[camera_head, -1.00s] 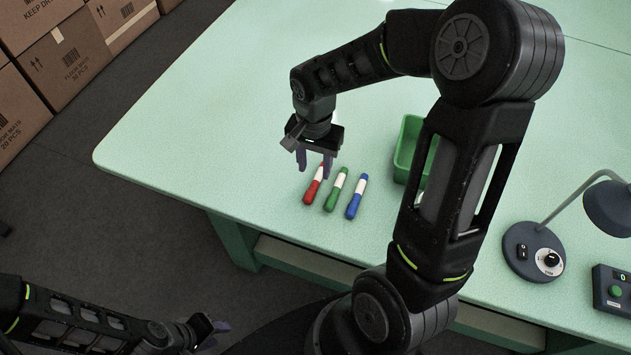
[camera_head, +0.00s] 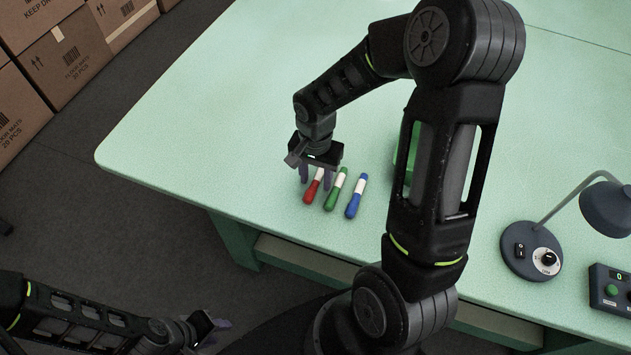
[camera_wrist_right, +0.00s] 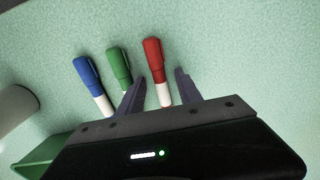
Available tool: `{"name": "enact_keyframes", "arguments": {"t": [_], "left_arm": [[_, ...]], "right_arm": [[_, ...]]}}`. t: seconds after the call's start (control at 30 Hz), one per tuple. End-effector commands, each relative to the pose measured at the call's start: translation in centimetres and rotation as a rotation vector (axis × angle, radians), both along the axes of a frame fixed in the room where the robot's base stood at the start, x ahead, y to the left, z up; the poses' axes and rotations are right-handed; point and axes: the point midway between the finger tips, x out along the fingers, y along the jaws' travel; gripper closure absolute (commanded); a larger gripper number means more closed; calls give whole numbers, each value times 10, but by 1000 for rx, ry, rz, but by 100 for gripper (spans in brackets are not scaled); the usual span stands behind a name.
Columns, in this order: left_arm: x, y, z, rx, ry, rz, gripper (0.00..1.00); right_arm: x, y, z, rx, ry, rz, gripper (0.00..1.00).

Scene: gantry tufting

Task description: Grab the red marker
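The red marker (camera_head: 313,188), with a white middle band, lies on the green table, leftmost of three markers in the head view. In the right wrist view the red marker (camera_wrist_right: 154,62) lies between the fingers of my right gripper (camera_wrist_right: 158,85), its red end reaching past them. My right gripper (camera_head: 316,178) is open over the marker, with a gap on each side of it. My left gripper (camera_head: 220,330) hangs off the table at lower left; its finger opening is unclear.
A green marker (camera_head: 335,189) lies close beside the red one, then a blue marker (camera_head: 356,196). A green bin (camera_head: 404,150) is partly hidden behind my right arm. A lamp (camera_head: 531,250) and a control box (camera_head: 611,290) stand at right. The table's left side is clear.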

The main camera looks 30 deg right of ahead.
Motion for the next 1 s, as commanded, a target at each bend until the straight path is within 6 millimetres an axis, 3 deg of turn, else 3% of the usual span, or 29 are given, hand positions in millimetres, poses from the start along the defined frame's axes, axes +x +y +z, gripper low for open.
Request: {"name": "enact_keyframes", "arguments": {"t": [0.5, 1.0], "left_arm": [[0, 0, 0, 0, 0, 0, 64], [0, 0, 0, 0, 0, 0, 64]], "right_arm": [[0, 0, 0, 0, 0, 0, 100], [0, 0, 1, 0, -1, 0, 100]]}}
